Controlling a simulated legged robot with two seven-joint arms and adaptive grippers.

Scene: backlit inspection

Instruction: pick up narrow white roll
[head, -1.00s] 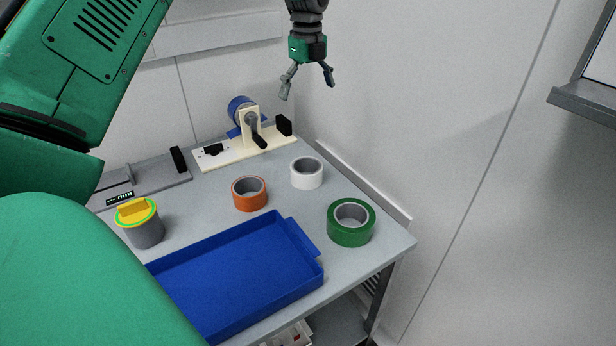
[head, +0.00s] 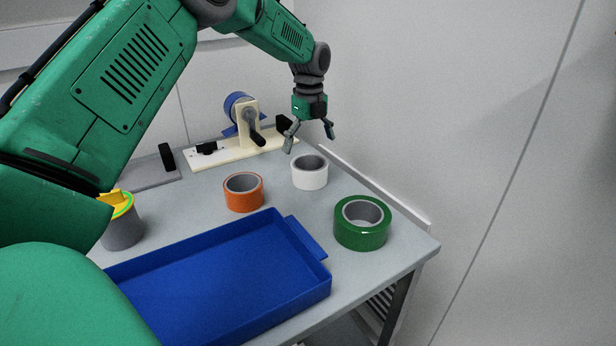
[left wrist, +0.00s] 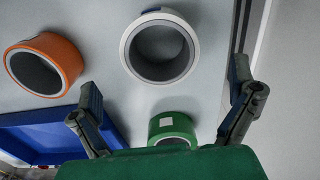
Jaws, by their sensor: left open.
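The narrow white roll (head: 310,176) stands on the grey table near its back right edge, with its grey hole facing up. My left gripper (head: 309,143) is open and empty, apart from the roll and just above it in the head view. In the left wrist view the white roll (left wrist: 159,47) lies beyond the open fingertips (left wrist: 165,82), a little left of the middle between them. No part of the roll is between the fingers. My right gripper is not seen.
An orange roll (head: 243,193) is left of the white one, and a wider green roll (head: 362,224) is in front. A blue tray (head: 322,287) fills the front of the table. A tape dispenser (head: 215,158) stands behind, near the wall. A grey and yellow container (head: 122,233) is at the left.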

